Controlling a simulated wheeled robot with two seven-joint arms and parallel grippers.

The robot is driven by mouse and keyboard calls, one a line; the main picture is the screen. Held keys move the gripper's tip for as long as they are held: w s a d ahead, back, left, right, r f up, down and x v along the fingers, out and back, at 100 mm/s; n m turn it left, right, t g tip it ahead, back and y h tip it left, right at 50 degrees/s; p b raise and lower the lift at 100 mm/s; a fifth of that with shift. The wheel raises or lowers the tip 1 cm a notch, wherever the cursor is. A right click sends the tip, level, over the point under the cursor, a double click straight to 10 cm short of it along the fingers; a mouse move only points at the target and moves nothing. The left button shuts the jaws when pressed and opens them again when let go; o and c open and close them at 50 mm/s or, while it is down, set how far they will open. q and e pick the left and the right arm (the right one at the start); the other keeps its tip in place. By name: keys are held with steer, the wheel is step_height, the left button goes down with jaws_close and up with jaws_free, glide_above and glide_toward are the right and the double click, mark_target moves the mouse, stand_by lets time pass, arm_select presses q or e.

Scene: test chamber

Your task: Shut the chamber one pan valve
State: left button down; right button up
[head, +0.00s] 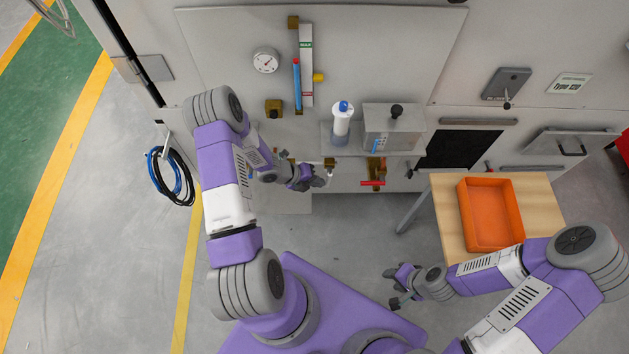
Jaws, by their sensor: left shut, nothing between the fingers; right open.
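My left gripper (314,182) is shut and empty, low in front of the chamber panel (225,60). It is close beside a brass valve with a pale handle (329,165); I cannot tell whether they touch. To its right is another brass valve (376,166) with a red handle (373,183) that lies crosswise in the picture. No label shows which of them is the pan valve, and I cannot read whether either is open or shut. My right gripper (394,287) is open and empty above the floor, left of the wooden table.
An orange tray (491,243) sits on the wooden table (446,205) at right. A shelf holds a white bottle (342,118) and a grey box (392,130). A gauge (265,61) is on the panel. Coiled hoses (171,178) hang at left. The middle floor is clear.

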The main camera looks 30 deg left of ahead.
arm_select(q)
steer(key=shift+w+d+f+b, duration=0.25)
steer(key=shift+d+b, duration=0.2)
steer(key=shift+b, duration=0.15)
steer(key=shift+d, duration=0.15)
steer(key=shift+r, duration=0.15)
steer(key=a+f+p+v, duration=0.1)
steer(key=p+v, duration=0.5)
steer(key=v, duration=0.4)
steer(key=shift+s+a, duration=0.2)
steer(key=shift+s, duration=0.05)
